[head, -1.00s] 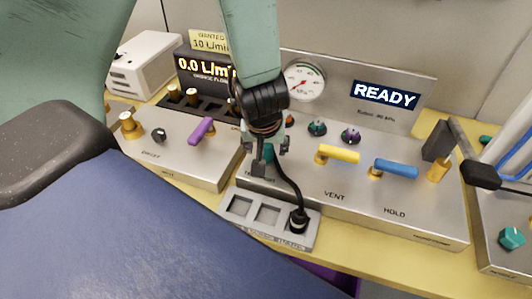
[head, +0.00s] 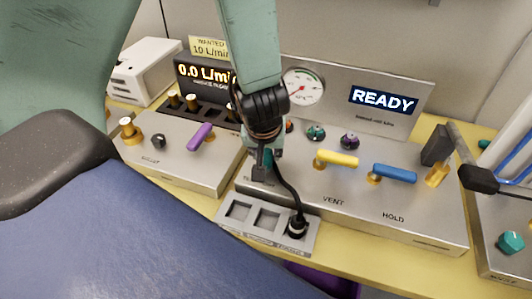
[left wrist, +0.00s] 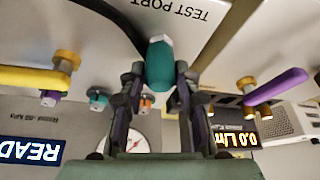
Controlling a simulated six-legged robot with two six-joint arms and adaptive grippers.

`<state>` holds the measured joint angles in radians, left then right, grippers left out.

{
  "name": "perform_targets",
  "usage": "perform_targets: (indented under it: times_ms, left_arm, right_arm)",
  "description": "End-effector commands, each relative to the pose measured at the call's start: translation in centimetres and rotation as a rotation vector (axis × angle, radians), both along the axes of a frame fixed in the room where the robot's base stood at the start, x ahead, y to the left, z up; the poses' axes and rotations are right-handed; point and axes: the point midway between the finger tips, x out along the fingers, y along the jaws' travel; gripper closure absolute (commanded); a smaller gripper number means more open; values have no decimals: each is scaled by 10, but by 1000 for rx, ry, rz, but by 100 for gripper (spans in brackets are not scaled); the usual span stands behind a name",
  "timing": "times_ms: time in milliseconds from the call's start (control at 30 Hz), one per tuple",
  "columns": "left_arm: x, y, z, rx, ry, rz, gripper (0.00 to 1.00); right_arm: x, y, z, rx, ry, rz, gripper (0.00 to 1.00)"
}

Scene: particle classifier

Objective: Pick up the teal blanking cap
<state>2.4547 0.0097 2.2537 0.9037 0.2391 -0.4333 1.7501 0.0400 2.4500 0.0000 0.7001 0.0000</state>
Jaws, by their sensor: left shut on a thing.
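The teal blanking cap (left wrist: 160,65) shows in the left wrist view between my left fingertips, with a pale faceted end pointing away. My left gripper (left wrist: 158,80) is shut on it. In the head view my left gripper (head: 262,168) points down at the left end of the silver test panel, just behind the slotted tray. The fingers and arm hide most of the cap there. Whether the cap still touches the panel, I cannot tell. The TEST PORT lettering (left wrist: 172,12) lies close by in the wrist view. My right gripper is not in view.
A black cable runs beside my left gripper to a black plug (head: 297,226) in the slotted tray (head: 262,238). Yellow (head: 337,159) and blue (head: 394,172) handles stand to the right. A purple handle (head: 201,137) stands to the left. The panel displays READY (head: 383,100).

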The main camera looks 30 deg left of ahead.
Motion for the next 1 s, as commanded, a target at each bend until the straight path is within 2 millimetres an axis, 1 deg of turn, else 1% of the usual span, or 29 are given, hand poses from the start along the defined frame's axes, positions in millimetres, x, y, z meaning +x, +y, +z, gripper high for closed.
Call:
perform_targets:
  times_ms: [167, 367, 667, 1000]
  left_arm:
    - [1, 0, 9, 0, -2, -1, 94]
    - [1, 0, 28, 1, -3, 0, 94]
    - [1, 0, 69, 0, -2, 0, 94]
    - [1, 0, 123, 1, -2, 0, 94]
  right_arm:
    - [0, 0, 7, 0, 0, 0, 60]
    - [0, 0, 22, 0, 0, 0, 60]
    - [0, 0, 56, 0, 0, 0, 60]
    - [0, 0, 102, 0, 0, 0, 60]
